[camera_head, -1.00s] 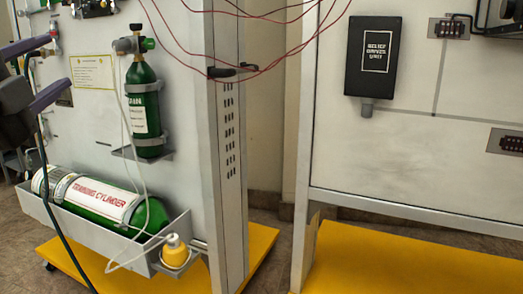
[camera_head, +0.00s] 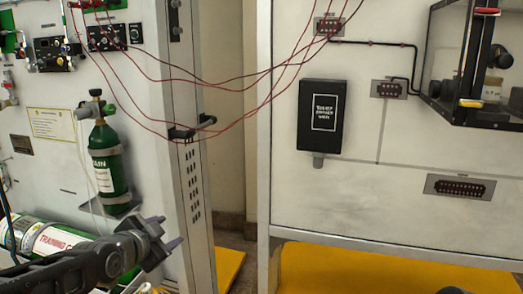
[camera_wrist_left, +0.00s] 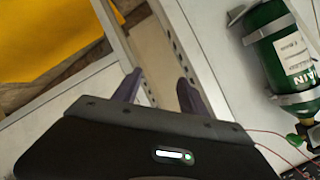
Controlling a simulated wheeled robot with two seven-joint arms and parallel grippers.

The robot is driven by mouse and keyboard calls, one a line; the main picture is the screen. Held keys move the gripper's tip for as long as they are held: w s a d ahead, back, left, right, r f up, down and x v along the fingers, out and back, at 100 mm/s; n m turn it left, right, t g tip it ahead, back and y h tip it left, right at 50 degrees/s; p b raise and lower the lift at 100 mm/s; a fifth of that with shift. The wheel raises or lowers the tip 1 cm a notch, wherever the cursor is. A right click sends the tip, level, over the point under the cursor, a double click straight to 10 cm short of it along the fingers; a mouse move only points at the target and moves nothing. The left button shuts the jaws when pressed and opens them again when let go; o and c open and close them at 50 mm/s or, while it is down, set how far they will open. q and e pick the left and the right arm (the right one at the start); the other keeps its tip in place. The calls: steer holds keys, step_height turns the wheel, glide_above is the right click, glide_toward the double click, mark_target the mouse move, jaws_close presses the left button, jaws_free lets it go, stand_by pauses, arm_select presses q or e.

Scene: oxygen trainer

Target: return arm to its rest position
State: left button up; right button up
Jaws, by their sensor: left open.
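My left gripper (camera_head: 168,232) is open and empty at the lower left of the head view, with its arm coming in from the bottom left. It stands in front of the left panel's lower part, right of the training cylinder (camera_head: 60,240) and below the small green cylinder (camera_head: 108,160). In the left wrist view the two purple fingers of the left gripper (camera_wrist_left: 158,84) are apart with nothing between them. The small green cylinder also shows there at the right (camera_wrist_left: 280,45). My right gripper does not show.
Red wires (camera_head: 235,82) hang between the left panel and the right panel (camera_head: 330,200). A black box (camera_head: 321,115) is mounted on the right panel. A dark open-framed housing (camera_head: 455,60) juts out at upper right. Yellow bases (camera_head: 380,270) lie below. A narrow gap separates the panels.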

arm_select(q)
steer(key=s+d+f+n+g+h+p, duration=0.1)
steer(key=s+d+f+n+g+p, duration=0.3)
steer(key=f, duration=0.4)
steer(key=s+d+f+n+g+p, duration=0.1)
steer(key=s+d+f+g+p, duration=0.1)
steer(key=s+d+f+p, duration=0.35)
steer(key=s+d+f+n+g+p, duration=0.2)
steer(key=s+f+p, duration=0.1)
steer(key=s, duration=0.5)
steer(key=s+d+f+n+g+p, duration=0.2)
steer(key=s+f+p, duration=0.2)
steer(key=s, duration=0.4)
steer(key=s+d+f+n+g+h+p, duration=0.1)
steer(key=s+d+f+n+g+p, duration=0.1)
steer(key=s+p, duration=0.3)
steer(key=s+f+n, duration=0.1)
steer(key=s, duration=0.2)
steer(key=shift+f, duration=0.25)
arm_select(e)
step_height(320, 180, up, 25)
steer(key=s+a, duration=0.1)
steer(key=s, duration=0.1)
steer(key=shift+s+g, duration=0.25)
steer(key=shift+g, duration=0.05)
arm_select(q)
steer(key=shift+o, duration=0.2)
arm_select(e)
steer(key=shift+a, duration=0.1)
